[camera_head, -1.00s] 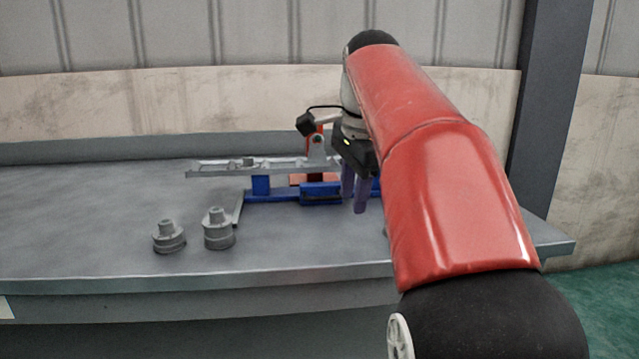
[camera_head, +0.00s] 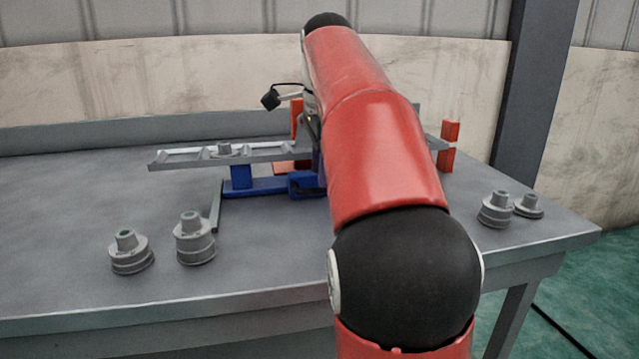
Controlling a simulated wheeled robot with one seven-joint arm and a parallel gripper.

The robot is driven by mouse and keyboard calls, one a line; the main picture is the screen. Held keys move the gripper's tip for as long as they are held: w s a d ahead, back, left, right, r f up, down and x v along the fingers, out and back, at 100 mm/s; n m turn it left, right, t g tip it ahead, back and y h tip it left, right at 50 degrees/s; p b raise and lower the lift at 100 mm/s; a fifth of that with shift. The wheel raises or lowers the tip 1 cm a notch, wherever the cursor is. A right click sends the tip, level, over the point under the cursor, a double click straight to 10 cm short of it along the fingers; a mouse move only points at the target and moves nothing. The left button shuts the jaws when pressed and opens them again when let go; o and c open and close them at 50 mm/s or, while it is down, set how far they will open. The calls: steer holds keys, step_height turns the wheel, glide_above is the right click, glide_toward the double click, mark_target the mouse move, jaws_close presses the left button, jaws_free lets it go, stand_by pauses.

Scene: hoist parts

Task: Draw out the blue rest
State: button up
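The blue rest (camera_head: 270,186) is a low blue frame on the table, with a blue upright (camera_head: 241,176) under the left part of a grey rail (camera_head: 190,157). A blue block (camera_head: 303,184) sits at its right visible end. My red arm hides whatever lies farther right. My gripper is behind my arm, near the right visible end of the blue rest. Its fingers are hidden, so I cannot tell whether they touch or hold anything.
Two grey stepped parts stand at front left (camera_head: 130,253) (camera_head: 194,238), and two more at right (camera_head: 496,209) (camera_head: 528,206). An orange post (camera_head: 448,146) stands at the rail's right end. The table's (camera_head: 70,215) left side is clear.

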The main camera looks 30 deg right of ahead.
steer(key=shift+w+f, duration=0.2)
steer(key=shift+f, duration=1.1)
jaws_close()
